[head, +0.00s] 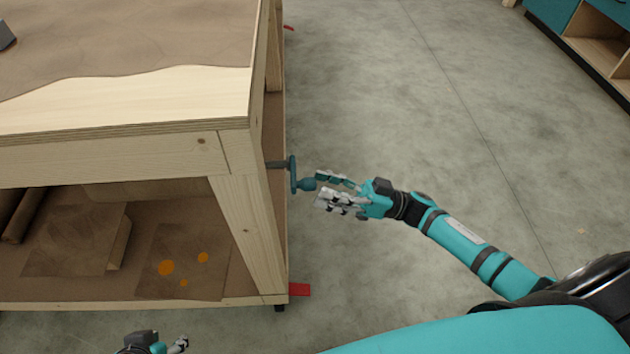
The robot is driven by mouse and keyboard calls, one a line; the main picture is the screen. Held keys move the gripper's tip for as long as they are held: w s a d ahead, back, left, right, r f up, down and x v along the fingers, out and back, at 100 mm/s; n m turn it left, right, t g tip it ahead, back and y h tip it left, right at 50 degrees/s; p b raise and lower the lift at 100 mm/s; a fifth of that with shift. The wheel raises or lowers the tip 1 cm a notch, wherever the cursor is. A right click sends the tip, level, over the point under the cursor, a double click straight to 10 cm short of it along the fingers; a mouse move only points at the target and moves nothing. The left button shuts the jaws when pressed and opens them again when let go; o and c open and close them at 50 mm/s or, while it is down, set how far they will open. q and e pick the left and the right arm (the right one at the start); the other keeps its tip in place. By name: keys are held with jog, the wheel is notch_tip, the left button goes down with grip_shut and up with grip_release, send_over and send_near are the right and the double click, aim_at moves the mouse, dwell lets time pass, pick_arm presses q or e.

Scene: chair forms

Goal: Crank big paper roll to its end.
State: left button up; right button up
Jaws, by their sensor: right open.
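A teal crank (293,174) with a small handle knob (306,184) sticks out from the right side of the wooden workbench (110,155). Its shaft goes into the bench side. A sheet of brown paper (150,45) lies over the bench top; the big roll itself is not clearly visible. My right gripper (327,188) is open, with its fingers pointing left at the handle knob and very close to it. I cannot tell whether they touch it. My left gripper (177,346) shows only partly at the bottom edge, low in front of the bench, and its jaw state is unclear.
The bench's lower shelf (70,290) holds brown sheets, a rolled piece (22,215) and a board with orange spots (182,262). A red foot piece (299,289) juts out at the bench leg. A teal cabinet (590,35) stands far right. Concrete floor between is clear.

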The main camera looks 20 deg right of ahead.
jog(key=shift+x, duration=1.4)
jog(key=shift+c, duration=0.4)
grip_shut()
